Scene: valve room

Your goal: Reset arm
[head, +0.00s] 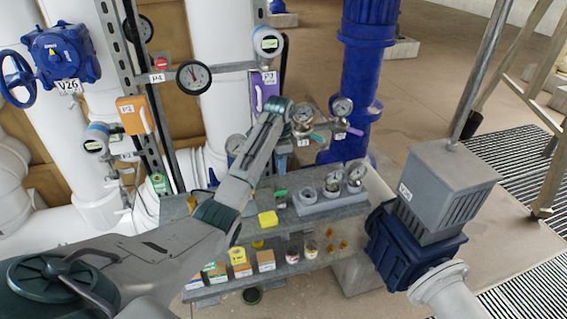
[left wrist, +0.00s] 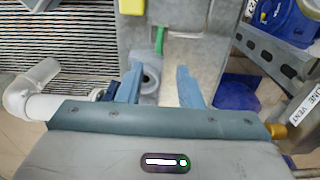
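My left arm comes in from the lower left in the head view and reaches over the shelf, its wrist bent downward. My left gripper (head: 283,163) is above the shelf's top and partly hidden by its own arm. In the left wrist view its two blue fingers (left wrist: 160,78) stand apart, so it is open. A grey round part (left wrist: 150,78) and a green strip (left wrist: 160,40) show between or just beyond the fingers; I see no grip on either. My right gripper is in neither view.
A blue pipe (head: 367,70) stands behind, a grey-topped valve V35 (head: 445,185) at right. Gauges and tagged pipes crowd the left; open floor (head: 430,100) lies beyond.

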